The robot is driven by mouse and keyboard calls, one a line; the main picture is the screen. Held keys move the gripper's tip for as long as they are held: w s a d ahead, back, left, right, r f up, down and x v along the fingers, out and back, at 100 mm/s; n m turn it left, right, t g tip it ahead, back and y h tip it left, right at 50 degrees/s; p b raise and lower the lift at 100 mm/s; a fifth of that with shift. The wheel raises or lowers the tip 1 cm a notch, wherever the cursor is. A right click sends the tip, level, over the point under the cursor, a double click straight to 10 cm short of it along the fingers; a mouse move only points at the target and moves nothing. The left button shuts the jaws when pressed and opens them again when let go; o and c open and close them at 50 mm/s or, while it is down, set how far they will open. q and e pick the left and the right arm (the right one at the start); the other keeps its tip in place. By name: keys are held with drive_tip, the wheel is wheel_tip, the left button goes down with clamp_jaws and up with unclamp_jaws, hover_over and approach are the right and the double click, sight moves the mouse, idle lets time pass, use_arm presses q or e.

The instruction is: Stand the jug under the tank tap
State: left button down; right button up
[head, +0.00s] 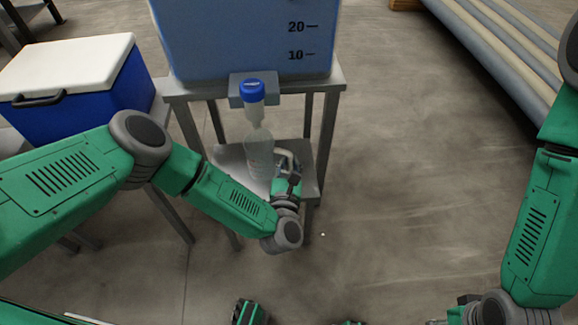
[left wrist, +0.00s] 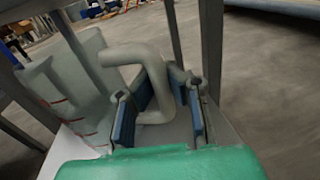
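The blue tank (head: 245,40) sits on a metal stand, with a blue-capped tap (head: 252,92) on its front. The translucent jug (head: 260,155) is upright below the tap, at the stand's lower shelf, its top close under the spout in the picture. I cannot tell whether its base touches the shelf. My left gripper (head: 287,163) is at the jug's right side. In the left wrist view the jug (left wrist: 75,90) shows red marks, and its handle (left wrist: 150,75) stands between the open blue-padded fingers (left wrist: 160,110), with a gap at the right pad.
The lower shelf (head: 232,158) has stand legs close around my left gripper. A blue cooler with a white lid (head: 70,75) stands at the left. Long pipes (head: 500,50) lie at the upper right. The floor right of the stand is clear.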

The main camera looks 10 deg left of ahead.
sight(288, 171)
use_arm(q)
drive_tip(key=shift+w+d, duration=0.15)
drive_tip(key=shift+w, duration=0.1)
drive_tip(key=f, duration=0.1)
drive_tip(key=a+f+b, duration=0.1)
drive_tip(key=w+f+b, duration=0.1)
drive_tip(key=shift+a+f, duration=0.15)
drive_tip(key=shift+f, duration=0.25)
drive_tip(key=shift+s+r, duration=0.1)
drive_tip(key=c, duration=1.8)
unclamp_jaws()
drive_tip(key=shift+c, duration=0.2)
drive_tip(key=shift+o, duration=0.6)
drive_tip(key=shift+d, duration=0.45)
drive_tip(key=shift+s+a, duration=0.2)
drive_tip(key=shift+s, duration=0.05)
drive_tip(key=s+d+p, duration=0.1)
drive_tip(key=s+p, duration=0.2)
drive_tip(key=s, duration=0.8)
drive_tip(key=shift+s, duration=0.2)
